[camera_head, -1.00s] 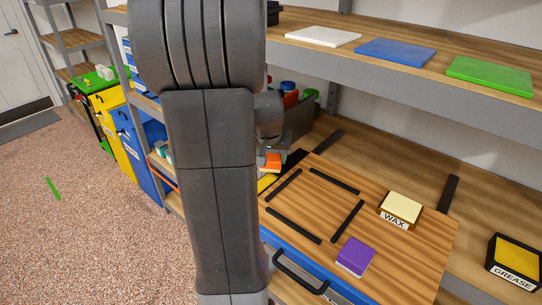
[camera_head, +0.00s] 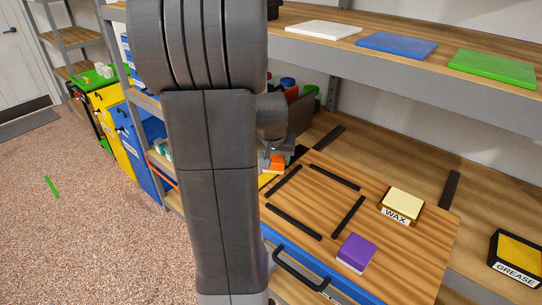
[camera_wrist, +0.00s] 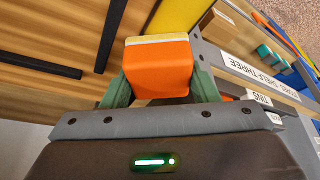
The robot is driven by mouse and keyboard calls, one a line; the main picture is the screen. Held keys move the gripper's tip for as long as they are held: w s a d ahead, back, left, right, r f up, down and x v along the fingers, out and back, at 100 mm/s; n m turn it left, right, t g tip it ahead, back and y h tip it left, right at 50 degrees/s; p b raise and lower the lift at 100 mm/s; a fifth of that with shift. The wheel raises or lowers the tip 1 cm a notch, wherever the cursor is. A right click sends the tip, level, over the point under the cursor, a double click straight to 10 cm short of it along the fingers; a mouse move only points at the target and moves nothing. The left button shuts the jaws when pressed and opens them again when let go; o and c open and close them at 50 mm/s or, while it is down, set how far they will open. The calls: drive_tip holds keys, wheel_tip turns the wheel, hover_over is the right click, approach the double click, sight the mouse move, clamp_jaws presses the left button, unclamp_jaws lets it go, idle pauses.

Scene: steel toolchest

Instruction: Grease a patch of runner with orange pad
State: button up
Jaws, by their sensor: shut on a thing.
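My gripper (camera_wrist: 160,88) is shut on the orange pad (camera_wrist: 157,68), between two green fingers in the wrist view. The pad has a pale layer on its far side. In the head view the orange pad (camera_head: 277,164) shows at the board's far left corner, partly hidden by my arm. A yellow surface (camera_wrist: 185,14) lies just beyond the pad in the wrist view; I cannot tell whether they touch. A black tin labelled GREASE (camera_head: 517,256) with a yellow top stands at the right. Dark strips (camera_head: 348,217) lie on the wooden board; I cannot tell which is the runner.
A WAX tin (camera_head: 402,204) and a purple pad (camera_head: 356,252) sit on the board (camera_head: 410,250). A blue drawer front with a dark handle (camera_head: 300,272) is below. The upper shelf holds white, blue (camera_head: 397,45) and green slabs. Shelf labels (camera_wrist: 250,70) are close on the right in the wrist view.

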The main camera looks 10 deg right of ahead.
drive_tip(key=shift+s+d, duration=0.45)
drive_tip(key=shift+s, duration=0.45)
drive_tip(key=shift+c, duration=0.8)
drive_tip(key=shift+w+a+r, duration=0.1)
drive_tip(key=shift+w+a, duration=0.25)
drive_tip(key=shift+w, duration=0.5)
drive_tip(key=shift+w+a, duration=0.4)
drive_tip(key=shift+w, duration=0.05)
drive_tip(key=shift+r, duration=0.15)
drive_tip(key=shift+w+a+r+p, duration=0.1)
drive_tip(key=shift+r+p, duration=1.85)
drive_tip(key=shift+r, duration=1)
drive_tip(key=shift+r+p, duration=1.1)
drive_tip(key=shift+r, duration=0.45)
